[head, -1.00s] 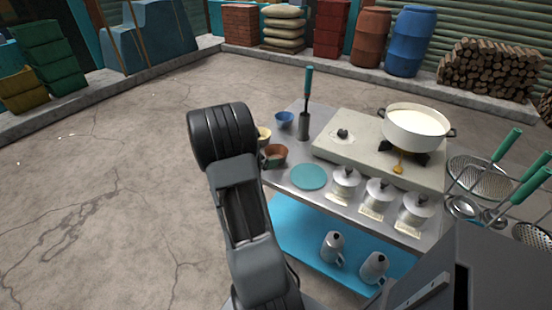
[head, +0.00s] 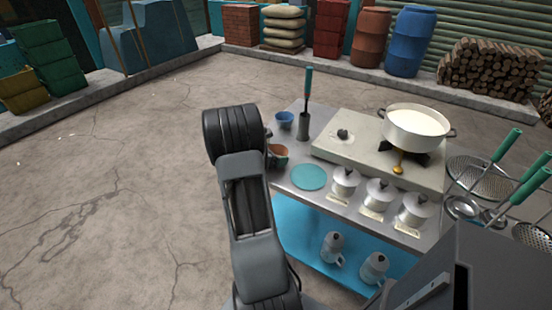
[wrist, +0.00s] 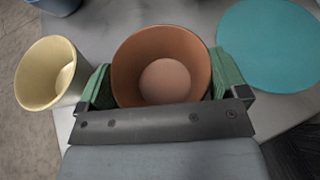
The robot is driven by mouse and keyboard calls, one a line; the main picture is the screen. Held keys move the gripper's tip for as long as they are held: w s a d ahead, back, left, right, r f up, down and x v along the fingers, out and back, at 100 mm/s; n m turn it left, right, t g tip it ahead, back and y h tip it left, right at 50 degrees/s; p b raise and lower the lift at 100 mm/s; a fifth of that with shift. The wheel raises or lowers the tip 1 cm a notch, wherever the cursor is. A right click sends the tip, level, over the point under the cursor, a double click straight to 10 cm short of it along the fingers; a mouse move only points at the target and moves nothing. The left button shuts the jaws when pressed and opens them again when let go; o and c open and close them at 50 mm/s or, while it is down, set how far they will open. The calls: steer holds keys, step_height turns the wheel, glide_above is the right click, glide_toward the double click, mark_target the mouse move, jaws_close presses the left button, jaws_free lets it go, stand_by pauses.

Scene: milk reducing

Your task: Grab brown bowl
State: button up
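The brown bowl (wrist: 160,50) sits between the two green finger pads of my gripper (wrist: 162,80) in the wrist view. The pads press against its left and right sides, so my gripper is shut on it. In the head view the brown bowl (head: 279,153) shows just right of my wrist, tilted, over the left end of the metal table (head: 290,186). Whether it is clear of the tabletop I cannot tell. My fingers are mostly hidden behind my arm in the head view.
A cream bowl (wrist: 47,74) stands close on the left in the wrist view. A blue bowl (head: 284,120) and a utensil holder (head: 303,126) stand behind. A teal disc (head: 309,177) lies to the right, before a stove with a white pot (head: 416,128). Lidded tins line the front.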

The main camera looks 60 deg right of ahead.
steer(key=shift+c, duration=0.8)
